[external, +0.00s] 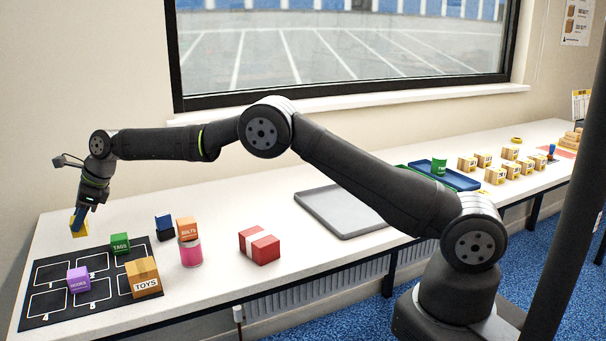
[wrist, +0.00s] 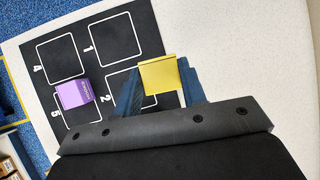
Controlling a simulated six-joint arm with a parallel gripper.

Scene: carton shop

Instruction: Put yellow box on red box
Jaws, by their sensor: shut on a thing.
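The yellow box (external: 79,224) is between the fingers of my gripper (external: 80,215) at the far left of the table, by the back edge of the black mat. In the wrist view the yellow box (wrist: 159,75) shows between the two blue fingers (wrist: 158,80), which are shut on it. Its exact height above the table is hard to tell. The red box (external: 259,246), with a pale band across it, sits on the table right of the mat, well to the right of my gripper. The red box is not in the wrist view.
The black mat (external: 36,318) has numbered squares. On it are a purple box (external: 78,279), a green box (external: 120,244) and a TOYS box (external: 143,277). A pink jar (external: 191,252), an orange box (external: 187,229) and a dark blue box (external: 164,226) stand between mat and red box. A grey tray (external: 335,212) lies behind.

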